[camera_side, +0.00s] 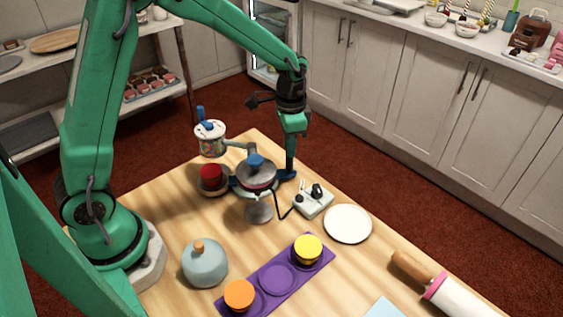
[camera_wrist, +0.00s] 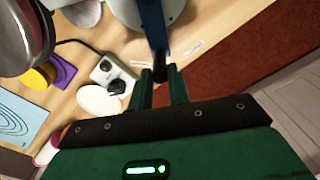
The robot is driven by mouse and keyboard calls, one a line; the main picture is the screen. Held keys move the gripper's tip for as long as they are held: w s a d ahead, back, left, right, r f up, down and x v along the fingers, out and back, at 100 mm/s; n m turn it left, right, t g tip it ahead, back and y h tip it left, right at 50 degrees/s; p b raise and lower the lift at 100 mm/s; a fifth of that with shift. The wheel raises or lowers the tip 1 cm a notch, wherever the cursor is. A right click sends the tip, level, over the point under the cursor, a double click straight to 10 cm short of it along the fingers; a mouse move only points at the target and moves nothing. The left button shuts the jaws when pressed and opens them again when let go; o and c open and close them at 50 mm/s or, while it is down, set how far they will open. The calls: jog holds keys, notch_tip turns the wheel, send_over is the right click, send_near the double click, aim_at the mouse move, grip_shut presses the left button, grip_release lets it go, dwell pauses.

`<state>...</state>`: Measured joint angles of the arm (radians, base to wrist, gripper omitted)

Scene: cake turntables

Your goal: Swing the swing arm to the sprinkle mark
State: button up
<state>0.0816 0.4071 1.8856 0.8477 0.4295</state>
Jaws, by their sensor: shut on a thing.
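The turntable stand (camera_side: 258,212) has a round grey top with a blue piece (camera_side: 255,160) on it. A dark blue bar (camera_side: 286,176), apparently the swing arm, sticks out at its right side. My gripper (camera_side: 290,171) points down there and is shut on the bar's end. In the wrist view the bar (camera_wrist: 155,25) runs down to a black tip between the fingers of my gripper (camera_wrist: 162,80). Small white labels (camera_wrist: 193,48) lie on the table beside the bar; their writing is unreadable, so I cannot tell which is the sprinkle mark.
A switch box (camera_side: 312,202) with black knobs and a cable stands just right of the turntable. A sprinkle-patterned pot (camera_side: 210,138) and a red cup (camera_side: 210,172) stand left. A purple tray (camera_side: 278,278) and grey dome (camera_side: 205,264) are in front.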

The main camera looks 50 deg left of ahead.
jog(key=shift+s+d, duration=0.3)
jog(key=shift+d, duration=0.1)
jog(key=shift+s+d, duration=1.25)
jog(key=shift+s, duration=0.05)
dwell(0.5)
jog(key=o, duration=0.8)
jog(key=shift+r, duration=0.1)
